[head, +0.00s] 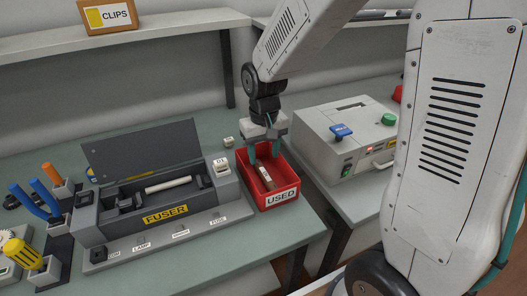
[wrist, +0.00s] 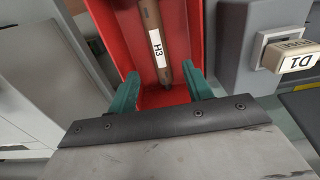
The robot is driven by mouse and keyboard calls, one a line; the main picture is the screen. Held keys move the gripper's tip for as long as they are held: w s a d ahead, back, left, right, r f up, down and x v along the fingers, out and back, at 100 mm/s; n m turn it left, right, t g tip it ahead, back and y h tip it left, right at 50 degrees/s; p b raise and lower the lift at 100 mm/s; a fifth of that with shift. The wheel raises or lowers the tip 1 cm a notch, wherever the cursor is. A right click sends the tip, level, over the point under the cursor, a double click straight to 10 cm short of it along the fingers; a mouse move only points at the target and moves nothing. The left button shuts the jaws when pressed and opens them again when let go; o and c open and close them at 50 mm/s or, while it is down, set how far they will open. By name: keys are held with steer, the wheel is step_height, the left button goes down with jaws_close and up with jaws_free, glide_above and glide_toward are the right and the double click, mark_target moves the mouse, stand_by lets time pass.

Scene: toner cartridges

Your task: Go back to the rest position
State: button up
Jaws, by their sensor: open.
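My gripper (head: 264,150) hangs over the red bin (head: 286,202) labelled USED, with its fingertips pointing down at the bin's far end. In the wrist view my gripper (wrist: 166,88) has its two green fingers spread apart, with nothing held between them. A brown roller (wrist: 167,72) with a white H3 label lies in the red bin (wrist: 95,18), its near end close to the fingers. In the head view the roller (head: 265,177) leans inside the bin. The bin's far inside wall is partly hidden by my gripper.
The grey fuser unit (head: 150,222), lid raised, stands left of the bin. A white machine (head: 345,140) with blue and green knobs stands right. A shelf (head: 150,32) runs behind.

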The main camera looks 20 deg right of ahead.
step_height(320, 180, up, 8)
steer(key=s+d+r, duration=0.1)
steer(key=s+r, duration=0.2)
steer(key=s, duration=0.8)
steer(key=s+d+r+t, duration=0.1)
steer(key=s+r, duration=0.3)
steer(key=s, duration=0.8)
steer(key=shift+d, duration=0.5)
steer(key=shift+r, duration=0.1)
steer(key=shift+c, duration=0.3)
